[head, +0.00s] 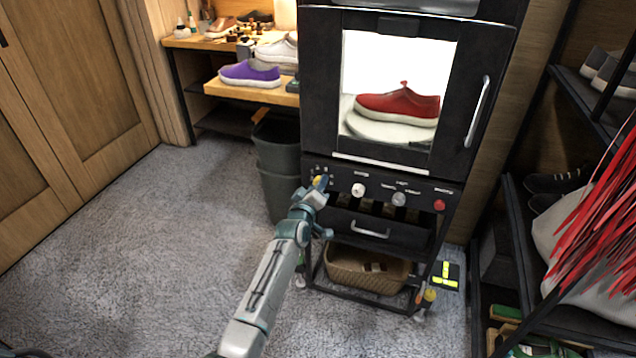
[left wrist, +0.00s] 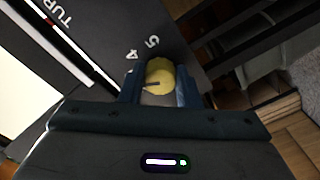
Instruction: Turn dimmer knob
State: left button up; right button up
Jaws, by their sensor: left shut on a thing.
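The yellow dimmer knob (left wrist: 161,76) is on the black control panel, with the printed numbers 4 and 5 near it in the left wrist view. My left gripper (left wrist: 160,88) is shut on the knob, with one blue finger on each side of it. In the head view my left gripper (head: 319,186) reaches the left end of the control panel (head: 380,188), and a bit of yellow shows at its tip. My right gripper is not in view.
The black cabinet (head: 316,90) holds a red sneaker (head: 398,105) on a white round stand behind its window. A white knob (head: 358,189), a grey knob (head: 399,199) and a red button (head: 439,205) sit right of my gripper. A grey bin (head: 278,160) stands left.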

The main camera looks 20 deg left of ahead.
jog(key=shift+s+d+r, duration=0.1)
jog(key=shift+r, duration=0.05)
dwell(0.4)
pick_arm(q)
jog(key=o, duration=1)
jog(key=s+p, duration=0.2)
jog(key=s, duration=0.8)
jog(key=shift+s+a, duration=0.15)
jog(key=shift+s, duration=0.25)
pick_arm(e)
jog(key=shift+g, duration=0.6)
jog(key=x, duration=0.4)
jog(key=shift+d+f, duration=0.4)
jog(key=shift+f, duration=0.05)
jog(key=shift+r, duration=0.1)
